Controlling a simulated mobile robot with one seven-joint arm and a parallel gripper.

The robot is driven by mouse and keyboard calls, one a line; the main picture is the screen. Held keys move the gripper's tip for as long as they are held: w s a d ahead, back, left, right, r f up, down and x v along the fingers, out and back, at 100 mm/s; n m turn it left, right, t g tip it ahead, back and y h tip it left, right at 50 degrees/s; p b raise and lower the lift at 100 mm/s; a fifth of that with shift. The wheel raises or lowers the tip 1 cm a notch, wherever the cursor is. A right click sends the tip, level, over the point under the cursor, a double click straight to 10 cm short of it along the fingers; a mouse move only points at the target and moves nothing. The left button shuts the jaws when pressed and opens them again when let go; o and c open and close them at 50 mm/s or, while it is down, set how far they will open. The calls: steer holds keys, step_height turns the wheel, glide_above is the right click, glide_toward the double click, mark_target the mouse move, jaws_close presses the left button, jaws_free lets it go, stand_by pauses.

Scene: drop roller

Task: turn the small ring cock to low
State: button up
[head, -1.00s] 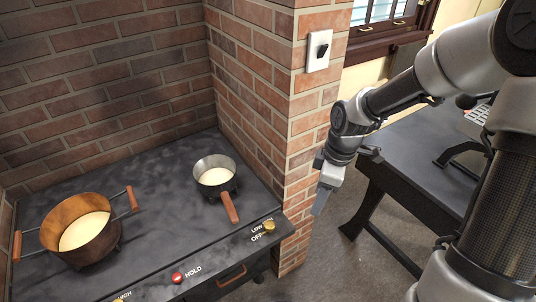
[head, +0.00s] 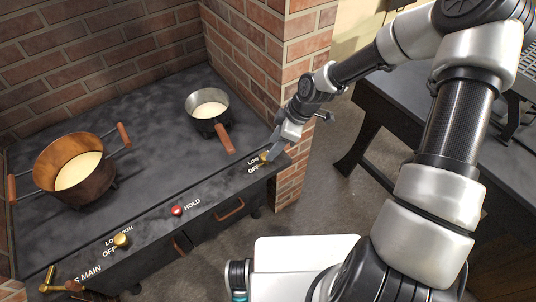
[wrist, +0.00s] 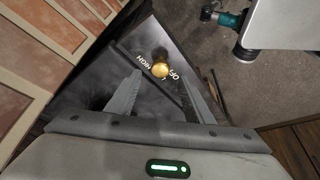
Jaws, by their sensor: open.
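The small ring cock, a round brass knob (head: 264,156), sits at the right end of the stove's dark front panel, beside the words LOW and OFF. It also shows in the wrist view (wrist: 160,70) with HIGH and OFF printed around it; its pointing direction is too small to tell. My gripper (head: 271,153) is just at the knob in the head view and partly covers it. In the wrist view my gripper (wrist: 161,77) is open, with one finger to each side of the knob in the picture. I cannot tell whether a finger touches it.
Another brass cock (head: 121,240), a red HOLD button (head: 177,210) and a brass main cock (head: 50,281) line the panel. A saucepan (head: 208,110) and a copper pot (head: 70,170) stand on the stove. A brick pillar (head: 295,110) rises close behind my gripper.

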steer(key=x, duration=0.5)
steer(key=shift+b, duration=0.3)
steer(key=c, duration=1)
